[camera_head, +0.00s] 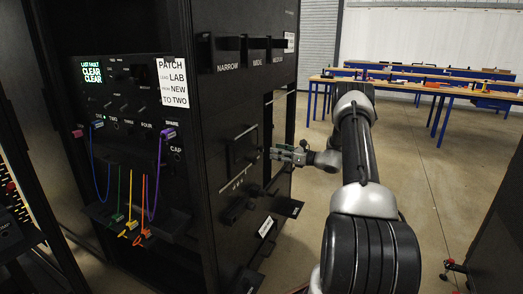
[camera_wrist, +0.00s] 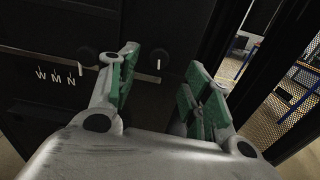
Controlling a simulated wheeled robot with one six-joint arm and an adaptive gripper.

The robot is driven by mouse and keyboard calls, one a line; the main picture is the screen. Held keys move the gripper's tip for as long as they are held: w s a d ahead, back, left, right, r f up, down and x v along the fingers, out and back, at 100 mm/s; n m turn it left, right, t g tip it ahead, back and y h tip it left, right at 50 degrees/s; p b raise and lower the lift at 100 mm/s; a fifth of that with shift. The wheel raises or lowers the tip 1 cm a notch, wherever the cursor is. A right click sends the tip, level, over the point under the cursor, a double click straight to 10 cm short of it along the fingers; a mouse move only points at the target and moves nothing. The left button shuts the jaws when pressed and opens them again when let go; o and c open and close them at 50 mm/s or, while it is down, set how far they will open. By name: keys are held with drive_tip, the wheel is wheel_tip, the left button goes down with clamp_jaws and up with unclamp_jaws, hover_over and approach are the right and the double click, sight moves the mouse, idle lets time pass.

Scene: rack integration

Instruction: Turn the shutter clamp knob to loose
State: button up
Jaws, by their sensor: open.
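My gripper (camera_head: 274,153) is at the side face of the black rack, with its fingertips close to a dark panel (camera_head: 243,148). In the wrist view my gripper (camera_wrist: 162,60) is open, its two green-padded fingers apart. A dark round knob with a short white mark (camera_wrist: 158,56) shows between the fingertips, on the black panel. I cannot tell whether the fingers touch it. A second dark knob (camera_wrist: 86,56) sits to the left, near a thin slot line and the white letters W M N (camera_wrist: 55,77). No label shows which is the shutter clamp knob.
The rack front holds colored cables (camera_head: 129,195) and a lit screen (camera_head: 91,72). A dark ledge (camera_head: 287,207) juts out below my gripper. A rack opening lies right of the knobs. Workbenches (camera_head: 420,86) stand far behind, with open floor between.

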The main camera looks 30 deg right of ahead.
sight(263, 149)
drive_tip(key=x, duration=0.6)
drive_tip(key=shift+w+a, duration=0.2)
drive_tip(key=shift+w, duration=0.1)
drive_tip(key=shift+c, duration=0.2)
drive_tip(key=c, duration=1)
